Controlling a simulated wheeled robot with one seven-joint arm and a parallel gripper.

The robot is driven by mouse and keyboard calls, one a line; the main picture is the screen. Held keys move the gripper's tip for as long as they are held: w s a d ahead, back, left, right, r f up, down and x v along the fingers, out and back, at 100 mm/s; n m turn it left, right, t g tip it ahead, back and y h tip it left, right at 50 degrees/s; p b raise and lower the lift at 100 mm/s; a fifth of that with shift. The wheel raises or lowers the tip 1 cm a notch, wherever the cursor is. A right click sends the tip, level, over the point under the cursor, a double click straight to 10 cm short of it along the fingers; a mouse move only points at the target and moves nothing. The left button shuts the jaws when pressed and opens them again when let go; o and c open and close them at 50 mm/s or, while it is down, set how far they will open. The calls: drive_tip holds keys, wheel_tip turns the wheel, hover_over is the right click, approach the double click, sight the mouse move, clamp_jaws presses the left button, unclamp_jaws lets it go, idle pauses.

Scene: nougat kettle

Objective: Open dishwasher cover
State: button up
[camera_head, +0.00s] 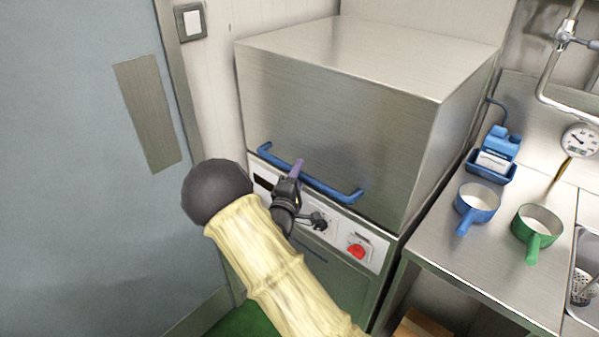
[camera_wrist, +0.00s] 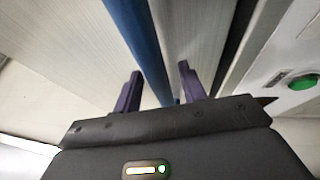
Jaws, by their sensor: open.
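The dishwasher cover (camera_head: 340,120) is a large brushed-steel hood and is lowered onto its base. A blue bar handle (camera_head: 335,190) runs along its lower front edge. My gripper (camera_head: 297,172) is in front of the handle, near its middle. In the wrist view, my gripper (camera_wrist: 160,88) is open, with two purple fingers apart. The blue handle (camera_wrist: 140,40) runs down the wrist view between the fingers' lines. I cannot tell whether either finger touches it. My arm hides part of the dishwasher's lower front.
The control panel (camera_head: 372,250) with a red knob (camera_head: 356,249) lies below the cover. A steel counter (camera_head: 480,265) at the right holds a blue pan (camera_head: 478,201), a green pan (camera_head: 537,226) and a blue device (camera_head: 497,150). A grey door (camera_head: 80,150) stands at the left.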

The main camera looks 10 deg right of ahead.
drive_tip(key=shift+w+d, duration=0.15)
drive_tip(key=shift+w, duration=0.1)
clamp_jaws()
drive_tip(key=shift+r, duration=0.15)
wheel_tip(320, 180, up, 35)
drive_tip(key=p, duration=2.5)
